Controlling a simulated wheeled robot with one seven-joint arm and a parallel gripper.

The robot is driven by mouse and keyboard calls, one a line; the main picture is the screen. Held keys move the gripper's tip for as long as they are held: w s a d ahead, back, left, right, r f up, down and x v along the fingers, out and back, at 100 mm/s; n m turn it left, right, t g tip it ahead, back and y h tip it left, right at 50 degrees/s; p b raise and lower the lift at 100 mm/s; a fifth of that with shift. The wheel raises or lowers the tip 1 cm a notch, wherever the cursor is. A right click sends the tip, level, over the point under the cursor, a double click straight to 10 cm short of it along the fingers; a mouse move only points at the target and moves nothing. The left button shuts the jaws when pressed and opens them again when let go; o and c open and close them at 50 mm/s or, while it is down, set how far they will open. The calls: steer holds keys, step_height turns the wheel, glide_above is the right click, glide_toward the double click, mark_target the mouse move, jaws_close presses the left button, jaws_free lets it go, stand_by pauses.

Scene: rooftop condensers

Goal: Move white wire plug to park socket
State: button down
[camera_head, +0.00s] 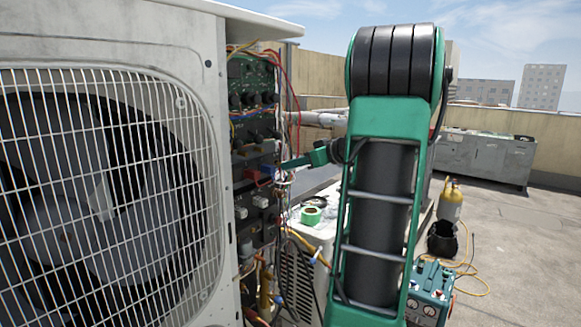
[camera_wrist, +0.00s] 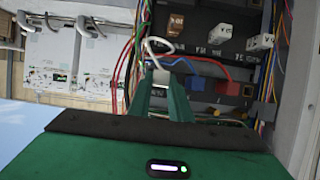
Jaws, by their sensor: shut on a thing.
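My gripper (camera_wrist: 162,76) reaches the open electrical panel of the condenser. Its two green fingers are shut on the white wire plug (camera_wrist: 159,76), which shows only as a small pale patch between the fingertips. A white wire (camera_wrist: 158,46) loops up from there. In the head view my gripper (camera_head: 284,165) comes in from the right, at the panel (camera_head: 238,150). A blue plug (camera_wrist: 196,83) and a red plug (camera_wrist: 228,88) sit to the right of the fingers. I cannot tell which socket is the park socket, or whether the white plug touches a socket.
Labelled blocks, brown (camera_wrist: 176,24) and white (camera_wrist: 220,33), line the panel. Loose coloured wires (camera_wrist: 130,65) hang beside my fingers. The fan grille (camera_head: 100,190) fills the left. A green tape roll (camera_head: 311,215) lies on a white unit.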

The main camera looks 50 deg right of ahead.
steer(key=shift+w+a, duration=0.15)
steer(key=shift+w, duration=1.4)
stand_by(1.3)
steer(key=c, duration=1.5)
jaws_free()
steer(key=shift+c, duration=0.2)
steer(key=a+v, duration=0.1)
steer(key=v, duration=0.9)
steer(key=shift+s+d, duration=0.3)
steer(key=shift+d, duration=0.2)
